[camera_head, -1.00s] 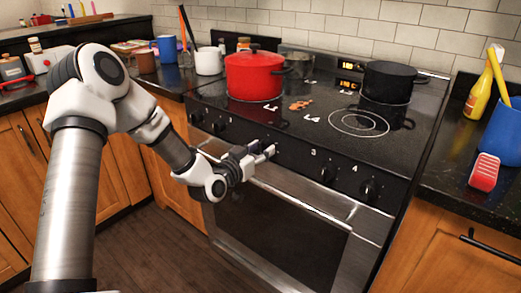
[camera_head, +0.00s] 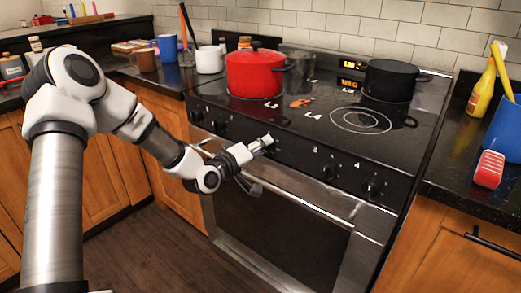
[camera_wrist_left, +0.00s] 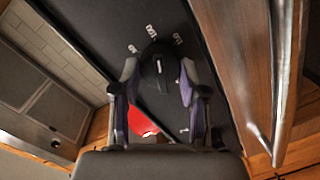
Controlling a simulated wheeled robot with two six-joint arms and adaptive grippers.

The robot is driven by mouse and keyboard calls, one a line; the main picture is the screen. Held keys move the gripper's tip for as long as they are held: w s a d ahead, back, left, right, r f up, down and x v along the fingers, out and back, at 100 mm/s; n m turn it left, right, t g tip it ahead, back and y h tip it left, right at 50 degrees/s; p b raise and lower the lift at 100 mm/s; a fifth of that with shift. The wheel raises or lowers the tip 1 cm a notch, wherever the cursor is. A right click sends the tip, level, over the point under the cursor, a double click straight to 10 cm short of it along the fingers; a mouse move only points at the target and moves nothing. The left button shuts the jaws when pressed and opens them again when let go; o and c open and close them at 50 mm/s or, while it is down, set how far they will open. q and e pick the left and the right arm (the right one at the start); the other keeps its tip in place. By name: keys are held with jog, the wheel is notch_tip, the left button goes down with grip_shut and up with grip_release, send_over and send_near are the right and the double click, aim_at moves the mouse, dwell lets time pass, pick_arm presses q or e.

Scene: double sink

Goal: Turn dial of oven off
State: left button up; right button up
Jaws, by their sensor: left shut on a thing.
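The oven (camera_head: 285,225) has a black front panel with a row of black dials above its door. My left gripper (camera_head: 268,142) is at the middle of this panel in the head view and covers most of the dial there. In the left wrist view, a round black dial (camera_wrist_left: 160,68) with a white mark sits between the two fingers of the left gripper (camera_wrist_left: 160,92). The gripper is shut on this dial. Other dials (camera_head: 371,188) are free to the right, and two more (camera_head: 219,126) to the left. My right gripper is in neither view.
A red pot (camera_head: 255,74) and a black pot (camera_head: 390,80) stand on the cooktop. The oven door handle (camera_head: 300,192) runs just below the dials.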

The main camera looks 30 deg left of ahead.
pick_arm(q)
jog(key=n+b, duration=0.4)
jog(key=n, duration=0.6)
jog(key=n+t+h+b, duration=0.1)
jog(key=n+b, duration=0.3)
jog(key=n, duration=0.7)
jog(key=shift+a+f+h, duration=0.1)
jog(key=shift+f+h, duration=0.1)
jog(key=shift+h, duration=0.1)
jog(key=shift+n, duration=0.4)
jog(key=o, duration=1.2)
jog(key=shift+c, duration=0.2)
notch_tip(320, 180, up, 10)
jog(key=shift+f, duration=0.1)
